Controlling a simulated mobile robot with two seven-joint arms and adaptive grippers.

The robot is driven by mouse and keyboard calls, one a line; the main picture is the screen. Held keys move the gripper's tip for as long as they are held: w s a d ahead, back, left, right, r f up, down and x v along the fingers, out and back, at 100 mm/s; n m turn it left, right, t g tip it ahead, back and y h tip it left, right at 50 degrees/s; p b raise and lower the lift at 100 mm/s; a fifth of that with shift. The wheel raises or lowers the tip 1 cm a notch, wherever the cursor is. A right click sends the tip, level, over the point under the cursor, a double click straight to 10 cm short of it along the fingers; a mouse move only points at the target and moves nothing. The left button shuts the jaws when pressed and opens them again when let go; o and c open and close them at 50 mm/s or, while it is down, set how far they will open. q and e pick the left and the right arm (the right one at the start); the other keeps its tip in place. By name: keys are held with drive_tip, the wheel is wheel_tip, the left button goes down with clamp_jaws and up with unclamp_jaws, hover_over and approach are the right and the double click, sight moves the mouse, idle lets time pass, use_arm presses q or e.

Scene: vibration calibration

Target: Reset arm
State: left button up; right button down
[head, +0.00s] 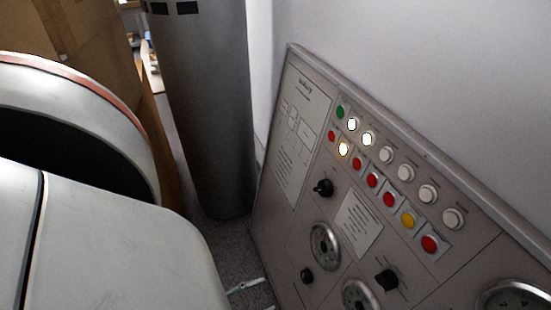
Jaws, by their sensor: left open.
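My left gripper (250,288) shows only as small pale parts at the bottom edge, left of the control panel's lower left edge. It is open, and nothing shows between its fingers. Most of it is hidden behind the large white rounded casing of my arm at the left. The grey control panel (291,153) leans on the right side, with rows of green, white, red and yellow buttons, black knobs and round dials. My right gripper is not in view.
A dark grey cylinder (205,110) stands upright just left of the panel. Cardboard boxes (85,35) stand at the upper left. A plain grey wall (420,50) rises behind the panel. A narrow strip of speckled floor (232,245) is free between cylinder and panel.

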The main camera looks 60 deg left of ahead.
use_arm(q)
drive_tip(key=shift+s+f, duration=0.1)
drive_tip(key=shift+s, duration=0.5)
